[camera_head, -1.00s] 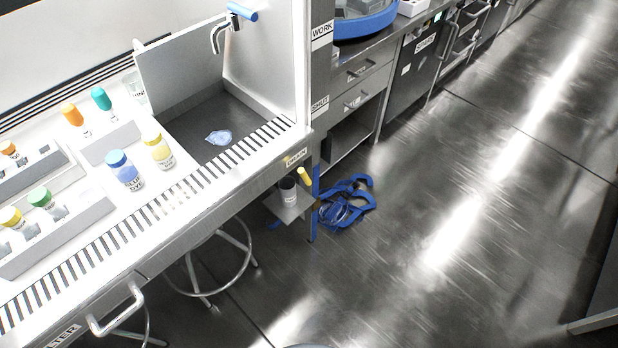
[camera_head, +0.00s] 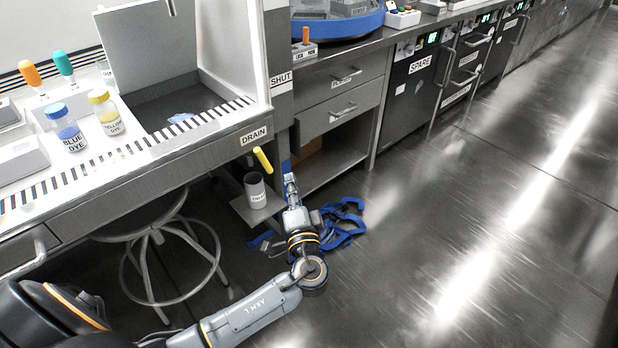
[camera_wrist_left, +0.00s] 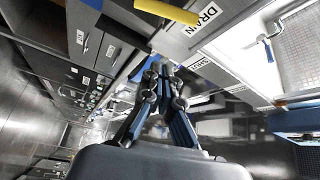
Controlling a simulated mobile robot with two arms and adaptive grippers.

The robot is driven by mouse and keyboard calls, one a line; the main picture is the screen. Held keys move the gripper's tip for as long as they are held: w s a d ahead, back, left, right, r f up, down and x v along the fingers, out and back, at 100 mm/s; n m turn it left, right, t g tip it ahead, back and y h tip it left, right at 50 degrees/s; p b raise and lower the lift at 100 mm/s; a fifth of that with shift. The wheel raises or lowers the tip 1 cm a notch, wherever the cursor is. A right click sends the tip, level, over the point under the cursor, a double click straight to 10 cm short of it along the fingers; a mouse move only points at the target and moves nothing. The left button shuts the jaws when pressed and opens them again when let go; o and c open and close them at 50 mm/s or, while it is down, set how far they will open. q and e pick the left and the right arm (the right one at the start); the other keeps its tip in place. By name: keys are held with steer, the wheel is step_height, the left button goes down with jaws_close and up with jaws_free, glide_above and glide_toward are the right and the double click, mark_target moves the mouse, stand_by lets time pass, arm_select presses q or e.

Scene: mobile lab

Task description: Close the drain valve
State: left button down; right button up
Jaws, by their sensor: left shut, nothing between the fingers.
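The drain valve's yellow handle (camera_head: 262,159) sticks out tilted below the DRAIN label (camera_head: 254,135) at the front right corner of the bench. In the left wrist view the yellow handle (camera_wrist_left: 168,12) lies across the top, beside the DRAIN label (camera_wrist_left: 201,20). My left gripper (camera_head: 289,178) reaches up from below, just right of the handle and apart from it. In the left wrist view its fingers (camera_wrist_left: 160,70) are together with nothing between them. The valve body behind the handle is hidden. My right gripper is not in view.
A grey cup (camera_head: 256,190) stands on a small shelf under the valve. A stool (camera_head: 160,235) is under the bench. Blue looped items (camera_head: 343,222) lie on the floor beside my left arm. A SHUT label (camera_head: 280,79) is on the post. The floor to the right is clear.

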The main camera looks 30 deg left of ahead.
mark_target(264, 161)
arm_select(q)
steer(key=w+a+r, duration=0.1)
steer(key=w+a, duration=0.3)
steer(key=a, duration=0.4)
steer(key=shift+w, duration=0.25)
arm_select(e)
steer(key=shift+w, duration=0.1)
arm_select(q)
steer(key=shift+a+r, duration=0.1)
